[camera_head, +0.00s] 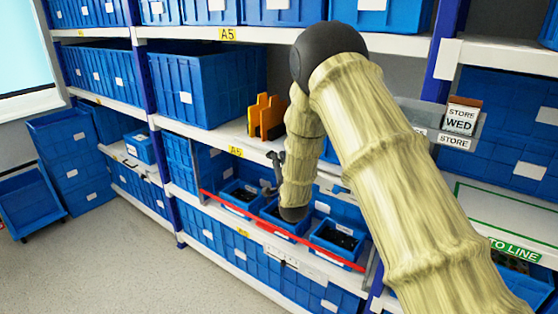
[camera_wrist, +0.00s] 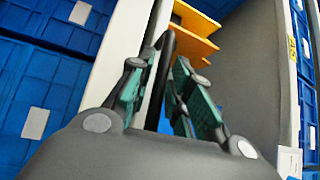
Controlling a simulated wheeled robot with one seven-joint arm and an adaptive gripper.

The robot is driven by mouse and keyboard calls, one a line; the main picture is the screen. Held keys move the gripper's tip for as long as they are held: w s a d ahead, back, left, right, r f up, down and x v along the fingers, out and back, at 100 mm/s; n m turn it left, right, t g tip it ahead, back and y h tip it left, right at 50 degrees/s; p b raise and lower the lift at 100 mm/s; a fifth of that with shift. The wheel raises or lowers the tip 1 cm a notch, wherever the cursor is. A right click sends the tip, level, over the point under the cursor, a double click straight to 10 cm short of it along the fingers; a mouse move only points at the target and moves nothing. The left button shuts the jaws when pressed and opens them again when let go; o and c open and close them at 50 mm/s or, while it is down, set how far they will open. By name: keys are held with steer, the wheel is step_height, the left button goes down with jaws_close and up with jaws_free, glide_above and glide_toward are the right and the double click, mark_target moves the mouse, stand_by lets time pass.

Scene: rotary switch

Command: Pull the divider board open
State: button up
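Orange upright divider boards (camera_head: 265,115) stand on the middle shelf beside a large blue bin. I cannot tell which board is the task's. They also show at the top of the wrist view (camera_wrist: 195,32), beyond my fingertips. My gripper (camera_head: 274,172) is in front of the shelf's edge, below the orange boards and apart from them. In the wrist view my gripper (camera_wrist: 168,70) has its two teal-padded fingers spread. A dark bar (camera_wrist: 162,85) shows between them; I cannot tell whether they touch it. My arm hides part of the shelf.
Blue bins (camera_head: 205,88) fill the shelves. A red rail (camera_head: 280,231) runs along the lower shelf before small blue trays (camera_head: 338,238). The white shelf edge (camera_wrist: 125,50) is close to my gripper. Open floor (camera_head: 110,260) lies at the lower left.

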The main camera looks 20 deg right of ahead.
steer(key=shift+w, duration=0.1)
jaws_close()
